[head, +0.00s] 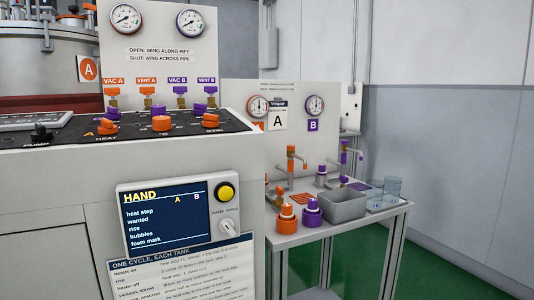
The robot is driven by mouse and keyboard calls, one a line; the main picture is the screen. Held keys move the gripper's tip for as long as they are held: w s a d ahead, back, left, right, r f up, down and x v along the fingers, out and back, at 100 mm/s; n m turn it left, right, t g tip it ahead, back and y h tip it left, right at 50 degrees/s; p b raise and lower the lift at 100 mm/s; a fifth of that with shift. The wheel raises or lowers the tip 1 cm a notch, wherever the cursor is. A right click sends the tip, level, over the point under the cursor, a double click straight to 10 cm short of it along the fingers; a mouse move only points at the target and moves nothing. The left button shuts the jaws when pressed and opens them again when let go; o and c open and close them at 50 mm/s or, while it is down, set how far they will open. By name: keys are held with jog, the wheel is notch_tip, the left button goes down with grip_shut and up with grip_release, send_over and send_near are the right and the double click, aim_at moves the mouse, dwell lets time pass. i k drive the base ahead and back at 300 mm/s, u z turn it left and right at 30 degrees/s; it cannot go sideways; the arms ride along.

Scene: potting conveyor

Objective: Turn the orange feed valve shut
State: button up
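An orange-marked upright tap (291,156) with a side spout stands at the back of the side table, under the gauge beside the "A" card; it looks like the orange feed valve. Its wing is too small to tell whether it lies along or across the pipe. A similar purple tap (345,152) stands to its right. On the panel, small orange-tagged valves marked VAC A (113,100) and VENT A (147,101) sit left of the purple-tagged VAC B and VENT B ones. A sign (160,55) reads open along pipe, shut across pipe. My gripper is not in view.
The side table (388,222) holds an orange-topped bottle (286,220), a purple one (312,212), a grey bin (344,205) and clear cups (391,188). The console with knobs (162,123) and HAND screen (165,220) fills the left. Green floor (450,255) is clear at right.

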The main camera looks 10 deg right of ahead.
aim_at(279, 191)
jog(key=z, duration=1.55)
jog(key=i, duration=0.85)
jog(key=u, duration=1.55)
